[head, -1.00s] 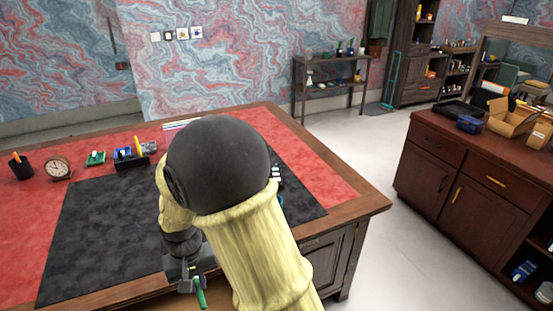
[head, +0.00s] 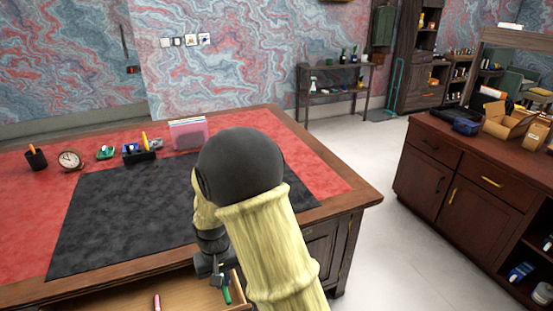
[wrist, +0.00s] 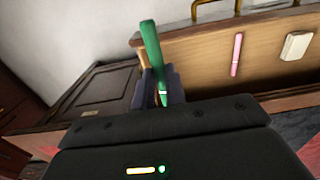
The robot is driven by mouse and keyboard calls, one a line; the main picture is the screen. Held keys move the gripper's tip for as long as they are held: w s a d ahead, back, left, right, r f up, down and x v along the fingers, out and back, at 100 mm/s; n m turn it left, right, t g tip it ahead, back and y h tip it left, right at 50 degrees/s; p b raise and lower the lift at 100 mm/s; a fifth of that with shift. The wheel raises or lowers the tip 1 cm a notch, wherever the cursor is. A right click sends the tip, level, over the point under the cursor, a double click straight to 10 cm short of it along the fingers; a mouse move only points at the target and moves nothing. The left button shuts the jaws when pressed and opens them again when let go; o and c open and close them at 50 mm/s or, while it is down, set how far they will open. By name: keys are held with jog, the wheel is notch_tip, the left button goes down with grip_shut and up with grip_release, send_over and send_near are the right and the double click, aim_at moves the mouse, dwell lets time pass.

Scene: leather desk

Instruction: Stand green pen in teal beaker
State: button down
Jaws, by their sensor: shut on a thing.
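The green pen (head: 227,294) is held in my gripper (head: 218,277) over the open desk drawer, at the bottom of the head view. In the wrist view the green pen (wrist: 151,45) stands up between the two dark fingers of my gripper (wrist: 158,90), which is shut on it, with much of its length beyond the fingertips. I cannot make out a teal beaker in either view; my arm hides part of the desk's right side.
The open drawer (head: 180,291) holds a pink pen (head: 157,302) and, in the wrist view, a pale block (wrist: 296,45). A black pen cup (head: 36,159), clock (head: 69,160), organizer (head: 138,155) and pink file holder (head: 188,134) stand along the desk's back. The dark mat (head: 125,215) is largely clear.

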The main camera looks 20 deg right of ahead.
jog(key=w+d+f+b, duration=0.4)
jog(key=d+f+b, duration=0.2)
jog(key=d+f, duration=0.7)
notch_tip(320, 180, down, 2)
jog(key=shift+d, duration=0.2)
